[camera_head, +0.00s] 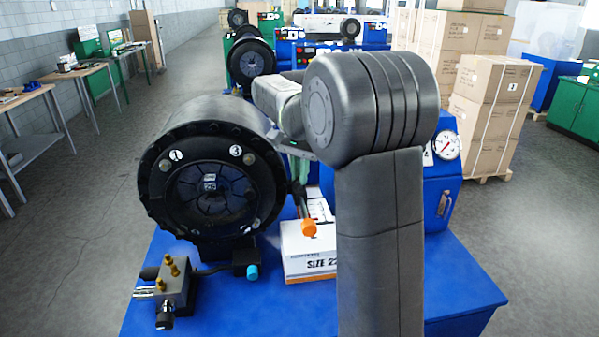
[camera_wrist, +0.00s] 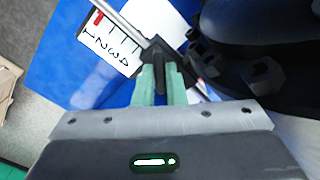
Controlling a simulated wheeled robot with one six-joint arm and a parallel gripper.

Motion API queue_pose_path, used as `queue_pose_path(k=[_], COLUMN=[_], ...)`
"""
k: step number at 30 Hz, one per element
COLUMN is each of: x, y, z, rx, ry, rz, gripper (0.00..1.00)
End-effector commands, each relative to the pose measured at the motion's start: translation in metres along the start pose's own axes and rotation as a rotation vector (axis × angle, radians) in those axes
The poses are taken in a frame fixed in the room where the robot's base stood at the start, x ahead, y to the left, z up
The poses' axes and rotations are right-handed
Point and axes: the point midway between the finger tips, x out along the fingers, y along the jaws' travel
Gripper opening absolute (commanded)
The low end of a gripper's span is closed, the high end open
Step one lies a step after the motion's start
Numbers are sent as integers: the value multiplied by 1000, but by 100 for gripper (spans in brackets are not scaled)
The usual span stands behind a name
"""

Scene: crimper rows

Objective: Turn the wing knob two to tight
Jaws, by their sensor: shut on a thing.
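My gripper (camera_wrist: 160,84) has pale green fingers shut on a dark wing knob (camera_wrist: 157,62) in the wrist view. The knob sits at a thin metal rod that runs diagonally past it. Beside it is a white scale label (camera_wrist: 112,38) with tick marks and a red mark. In the head view my gripper (camera_head: 299,168) shows only partly behind my arm, right of the round black crimper head (camera_head: 212,125). The knob cannot be made out there, and its tightness cannot be told.
The crimper face carries discs marked 1 and 3. A white box (camera_head: 308,258) and an orange-tipped lever (camera_head: 309,228) are close below my gripper. A valve block (camera_head: 172,285) stands at the front of the blue bench (camera_head: 270,312). A gauge (camera_head: 447,145) is at right.

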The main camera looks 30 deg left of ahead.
Motion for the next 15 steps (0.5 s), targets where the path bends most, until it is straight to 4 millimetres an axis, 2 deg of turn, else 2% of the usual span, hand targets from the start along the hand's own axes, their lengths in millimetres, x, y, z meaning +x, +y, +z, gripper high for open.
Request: queue_pose_path(k=[8,15], x=[-3,-3], y=[0,0], z=[0,0], rx=[165,385], ry=[-1,0], rz=[1,1], gripper=[0,0])
